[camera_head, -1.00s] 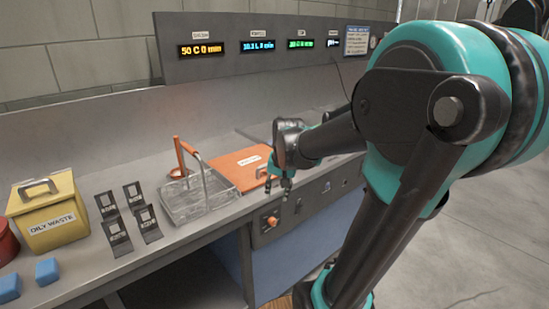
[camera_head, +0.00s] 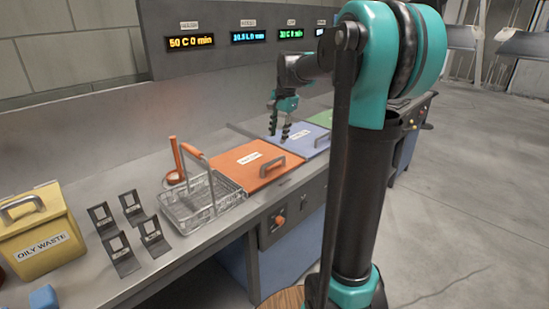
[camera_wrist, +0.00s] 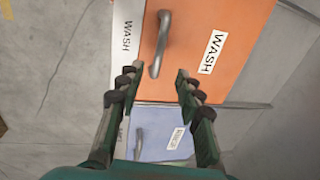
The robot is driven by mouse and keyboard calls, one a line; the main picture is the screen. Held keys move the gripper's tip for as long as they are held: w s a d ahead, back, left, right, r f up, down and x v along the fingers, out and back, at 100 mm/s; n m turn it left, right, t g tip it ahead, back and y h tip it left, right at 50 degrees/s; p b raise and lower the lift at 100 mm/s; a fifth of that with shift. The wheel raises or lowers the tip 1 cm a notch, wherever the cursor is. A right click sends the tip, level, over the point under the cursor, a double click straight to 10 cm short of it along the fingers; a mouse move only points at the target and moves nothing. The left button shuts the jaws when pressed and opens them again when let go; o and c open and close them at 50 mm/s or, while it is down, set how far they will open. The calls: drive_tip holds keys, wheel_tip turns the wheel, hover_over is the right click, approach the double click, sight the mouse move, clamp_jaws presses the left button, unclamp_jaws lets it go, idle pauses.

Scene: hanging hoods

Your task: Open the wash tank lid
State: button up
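The wash tank lid (camera_head: 244,167) is a flat orange panel set in the counter, with a metal bar handle (camera_head: 273,167) near its front edge. It lies closed. In the wrist view the orange lid (camera_wrist: 238,18) carries a "WASH" label, and its handle (camera_wrist: 159,45) shows just beyond my fingertips. My gripper (camera_head: 281,122) hangs above the counter, over the blue lid side and apart from the orange handle. In the wrist view my gripper (camera_wrist: 155,80) has its two fingers spread with nothing between them.
Small black stands (camera_head: 121,253) and a yellow oily waste bin (camera_head: 42,232) are farther left.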

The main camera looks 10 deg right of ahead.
sight(274, 160)
drive_tip(key=f, duration=0.3)
drive_tip(key=w+a+f, duration=0.1)
drive_tip(key=f, duration=0.7)
drive_tip(key=shift+w+a, duration=0.15)
drive_tip(key=shift+w, duration=0.2)
clamp_jaws()
